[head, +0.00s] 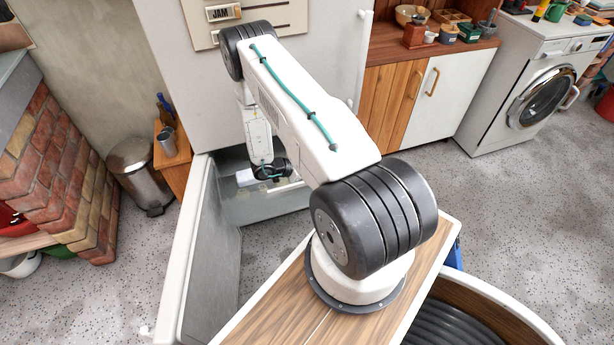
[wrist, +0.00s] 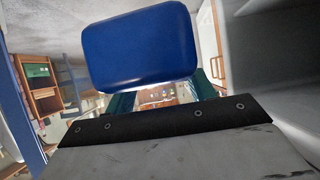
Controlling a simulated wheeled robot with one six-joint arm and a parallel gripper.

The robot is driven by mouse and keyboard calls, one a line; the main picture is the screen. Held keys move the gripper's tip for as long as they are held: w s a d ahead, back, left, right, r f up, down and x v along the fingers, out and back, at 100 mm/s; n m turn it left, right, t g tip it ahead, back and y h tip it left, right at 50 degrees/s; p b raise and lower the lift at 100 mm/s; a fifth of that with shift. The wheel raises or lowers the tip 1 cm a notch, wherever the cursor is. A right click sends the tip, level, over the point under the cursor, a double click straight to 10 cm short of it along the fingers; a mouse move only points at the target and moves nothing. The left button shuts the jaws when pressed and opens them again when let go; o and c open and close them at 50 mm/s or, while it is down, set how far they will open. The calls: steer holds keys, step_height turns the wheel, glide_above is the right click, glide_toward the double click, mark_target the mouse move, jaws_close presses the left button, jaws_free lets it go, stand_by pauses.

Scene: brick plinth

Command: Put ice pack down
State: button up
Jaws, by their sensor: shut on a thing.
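The blue ice pack (wrist: 145,45) fills the upper middle of the wrist view. It is a smooth block with rounded corners. My gripper (wrist: 161,94) is shut on it, with a teal finger at each side of its lower end. In the head view my arm reaches down to the open lower compartment of the white fridge (head: 262,205), and the end of my arm is at its opening. The ice pack cannot be made out there; my arm hides it. I cannot tell whether it touches a surface.
The open lower door (head: 212,260) stands to the left of my arm. A metal bin (head: 140,172) and a small wooden cabinet (head: 172,148) are left of the fridge. A brick plinth (head: 62,180) is at the far left. The floor (head: 440,180) at right is clear.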

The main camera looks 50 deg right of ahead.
steer(key=shift+f, duration=2.15)
steer(key=o, duration=1.2)
steer(key=shift+f, duration=0.15)
steer(key=v, duration=1.2)
